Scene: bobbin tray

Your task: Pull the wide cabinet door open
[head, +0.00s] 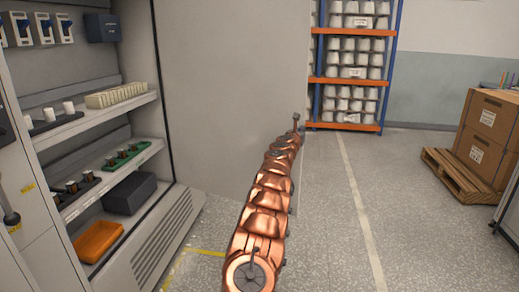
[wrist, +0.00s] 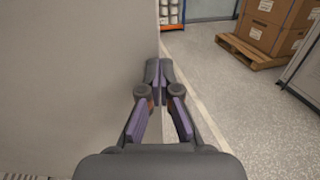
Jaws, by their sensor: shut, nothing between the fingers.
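The wide cabinet door (head: 225,95) stands swung open in the head view, a plain grey panel reaching out from the right side of the cabinet (head: 160,235). The cabinet's shelves are exposed. The door (wrist: 70,70) also fills the left of the wrist view. My gripper (head: 297,122) is at the door's free edge, at the far end of my copper arm. In the wrist view my gripper (wrist: 160,75) is shut and empty, with its fingers just right of the door face. I cannot tell whether they touch it. No handle shows.
Shelves hold a cream rack (head: 115,95), a green tray (head: 125,156), a dark box (head: 130,193) and an orange bin (head: 98,240). A blue-orange rack (head: 345,127) stands behind. Boxes (head: 490,115) on a pallet (head: 455,175) stand right. The floor between is clear.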

